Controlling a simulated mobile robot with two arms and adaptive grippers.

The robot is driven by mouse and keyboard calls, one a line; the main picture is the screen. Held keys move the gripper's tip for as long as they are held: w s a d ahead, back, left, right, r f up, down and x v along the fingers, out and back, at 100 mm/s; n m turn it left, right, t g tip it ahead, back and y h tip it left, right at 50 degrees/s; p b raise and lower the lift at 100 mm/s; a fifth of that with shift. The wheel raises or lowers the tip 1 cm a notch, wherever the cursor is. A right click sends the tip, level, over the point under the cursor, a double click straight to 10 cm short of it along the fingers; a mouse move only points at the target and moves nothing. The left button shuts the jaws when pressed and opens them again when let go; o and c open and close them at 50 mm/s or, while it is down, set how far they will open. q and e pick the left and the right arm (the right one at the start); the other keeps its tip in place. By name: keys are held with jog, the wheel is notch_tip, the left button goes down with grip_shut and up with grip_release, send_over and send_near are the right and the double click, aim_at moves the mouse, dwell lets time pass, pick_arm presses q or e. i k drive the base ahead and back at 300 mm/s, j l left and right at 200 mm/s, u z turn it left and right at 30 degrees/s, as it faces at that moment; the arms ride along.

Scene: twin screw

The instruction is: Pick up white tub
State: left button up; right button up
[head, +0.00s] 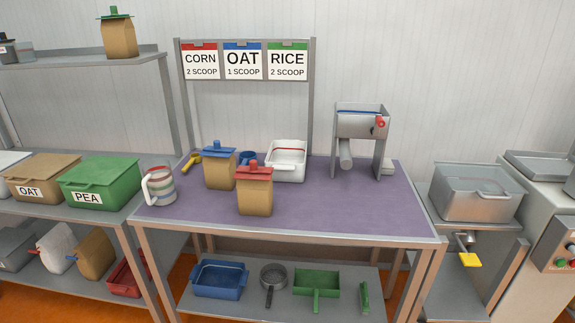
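The white tub (287,163) stands on the purple-topped table (330,205), towards its back middle. It is an open rectangular container with a red line inside near the rim. Its lower left is partly hidden by the brown bag with the red top (255,195) in front of it. Neither of my grippers shows in the head view.
Left of the tub are a brown bag with a blue top (219,170), a blue scoop (248,157) and a striped jug (160,187). A grey metal machine with a red knob (362,125) stands to the right. The table's right front is clear. A sign frame (244,62) rises behind.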

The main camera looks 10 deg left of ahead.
aim_at(289, 157)
jog(key=i+z, duration=0.35)
jog(key=i, duration=0.7)
